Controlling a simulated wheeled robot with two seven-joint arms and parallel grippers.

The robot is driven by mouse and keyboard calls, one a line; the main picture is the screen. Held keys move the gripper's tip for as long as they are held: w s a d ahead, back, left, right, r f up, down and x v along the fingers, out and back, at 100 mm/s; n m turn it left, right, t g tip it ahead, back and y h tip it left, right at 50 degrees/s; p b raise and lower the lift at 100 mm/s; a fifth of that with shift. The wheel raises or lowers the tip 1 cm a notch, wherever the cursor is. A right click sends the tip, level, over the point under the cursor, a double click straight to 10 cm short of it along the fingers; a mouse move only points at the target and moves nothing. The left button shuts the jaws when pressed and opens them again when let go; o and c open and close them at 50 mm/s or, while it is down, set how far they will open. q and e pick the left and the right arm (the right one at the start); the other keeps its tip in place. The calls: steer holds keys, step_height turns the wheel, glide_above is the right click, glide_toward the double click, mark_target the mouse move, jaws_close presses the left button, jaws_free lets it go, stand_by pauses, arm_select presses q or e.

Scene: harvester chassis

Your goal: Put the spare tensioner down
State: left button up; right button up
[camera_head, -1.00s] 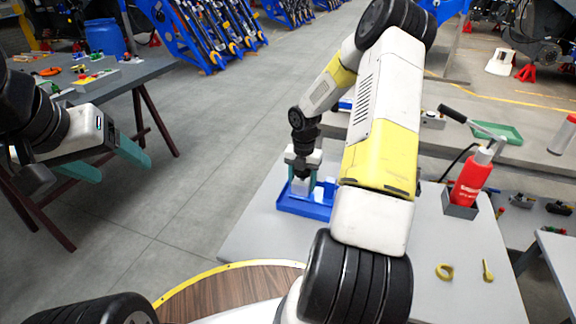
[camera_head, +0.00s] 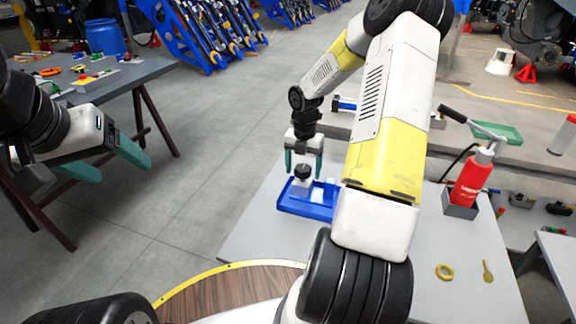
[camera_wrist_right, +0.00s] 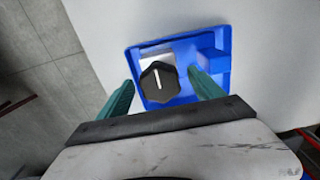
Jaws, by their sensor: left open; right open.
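The spare tensioner, a black knob-like part on a pale block (camera_head: 302,175), stands in the blue tray (camera_head: 318,210) on the grey table. In the right wrist view the tensioner (camera_wrist_right: 159,82) shows its dark faceted top with a white line, inside the blue tray (camera_wrist_right: 222,45). My right gripper (camera_head: 304,170) is open above it, with a teal finger to either side; it also shows in the right wrist view (camera_wrist_right: 160,88). No finger appears to touch it. My left gripper (camera_head: 118,165) is open and empty at the left, near the dark table.
A red bottle (camera_head: 470,180) in a grey holder stands on the right of the grey table (camera_head: 455,245). A yellow ring (camera_head: 444,272) and a small yellow part (camera_head: 487,271) lie near its front.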

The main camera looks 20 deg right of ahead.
step_height(320, 180, up, 6)
steer(key=shift+r, duration=0.2)
steer(key=s+a+r+m+t+h, duration=0.1)
steer(key=s+a+r+m, duration=0.2)
steer(key=s+r+m, duration=0.3)
steer(key=s+a+r+m+t, duration=0.1)
steer(key=s+a+r+m, duration=0.25)
steer(key=r+m, duration=0.4)
steer(key=s+a+r+m+t+y, duration=0.1)
steer(key=s+a+r+m+t, duration=0.1)
steer(key=s+m, duration=0.5)
steer(key=s+a+r+m+t+y, duration=0.2)
steer(key=s+a+r+m, duration=0.2)
steer(key=s+r+m, duration=0.2)
steer(key=shift+s+a+m, duration=0.35)
steer(key=shift+s+m, duration=0.05)
steer(key=shift+m, duration=0.35)
steer(key=shift+c, duration=0.5)
